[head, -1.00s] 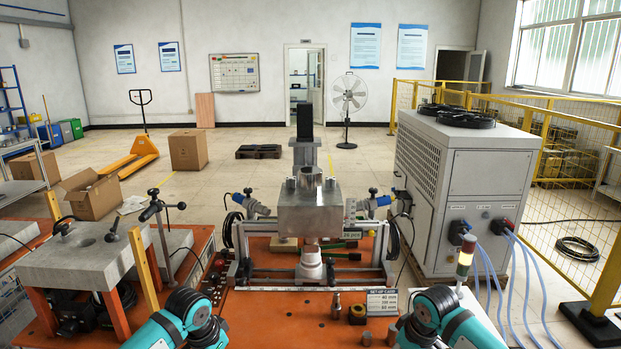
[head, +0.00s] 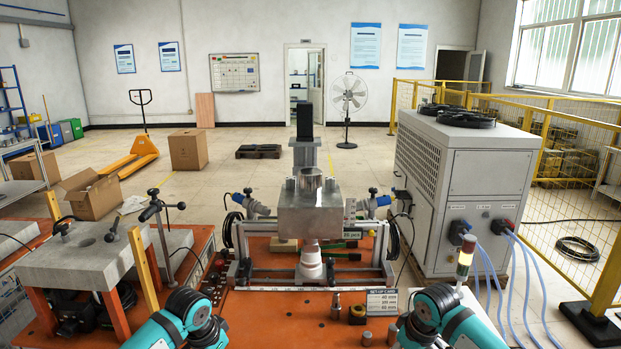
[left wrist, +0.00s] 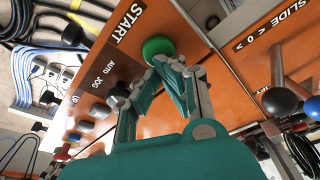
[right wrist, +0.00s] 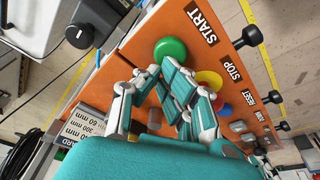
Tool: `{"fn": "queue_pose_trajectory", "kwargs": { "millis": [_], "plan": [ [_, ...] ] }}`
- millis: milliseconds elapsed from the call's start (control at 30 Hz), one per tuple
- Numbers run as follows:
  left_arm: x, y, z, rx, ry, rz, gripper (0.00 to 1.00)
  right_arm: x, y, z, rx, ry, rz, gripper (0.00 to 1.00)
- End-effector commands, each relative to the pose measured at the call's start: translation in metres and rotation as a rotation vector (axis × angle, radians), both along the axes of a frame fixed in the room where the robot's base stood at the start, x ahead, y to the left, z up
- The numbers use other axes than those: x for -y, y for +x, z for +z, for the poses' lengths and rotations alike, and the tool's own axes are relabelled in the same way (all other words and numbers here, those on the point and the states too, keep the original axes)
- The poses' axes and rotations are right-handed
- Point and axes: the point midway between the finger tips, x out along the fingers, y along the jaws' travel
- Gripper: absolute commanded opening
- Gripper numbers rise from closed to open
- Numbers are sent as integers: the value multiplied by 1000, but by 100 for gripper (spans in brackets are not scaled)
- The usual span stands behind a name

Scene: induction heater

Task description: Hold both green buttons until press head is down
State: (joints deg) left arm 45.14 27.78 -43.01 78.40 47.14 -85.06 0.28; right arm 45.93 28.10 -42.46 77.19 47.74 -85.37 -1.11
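In the left wrist view a green START button (left wrist: 158,47) is on an orange panel, and my left gripper (left wrist: 170,64) has its fingertips together at the button's edge. In the right wrist view another green START button (right wrist: 170,51) is at the fingertips of my right gripper (right wrist: 160,68), which are also together. Both grippers look shut and empty; exact contact with the buttons is hard to tell. In the head view the metal press head block (head: 310,213) is above a pale stepped cylindrical piece (head: 311,262) in the frame. The buttons cannot be made out there.
A yellow button (right wrist: 208,79) and a STOP label are beside the right START button. Dark ball-ended levers (left wrist: 280,101) stand near the left panel. A stack light (head: 466,257) and a grey chiller cabinet (head: 460,190) are on the right in the head view.

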Motion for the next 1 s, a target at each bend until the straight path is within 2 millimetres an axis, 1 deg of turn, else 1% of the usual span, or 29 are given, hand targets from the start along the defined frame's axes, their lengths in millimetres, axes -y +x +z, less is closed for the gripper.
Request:
{"fn": "queue_pose_trajectory", "kwargs": {
  "millis": [233, 600, 667, 900, 1000],
  "plan": [
    [0, -1, -1, -1, 0, 0, 0, 0, 1, 23, 3, 1, 0, 0],
    [0, 0, 0, -1, 0, 0, 0, 0, 1, 25, 3, 1, 0, 0],
    [0, 0, 3, 0, -1, -1, 0, 0, 1, 25, 3, 1, 0, 0],
    [0, 0, 24, 1, -1, -1, 0, 0, 1, 25, 3, 1, 0, 0],
    [0, 0, 29, 0, -1, 0, 0, 0, 1, 25, 3, 1, 0, 0]
  ]
}}
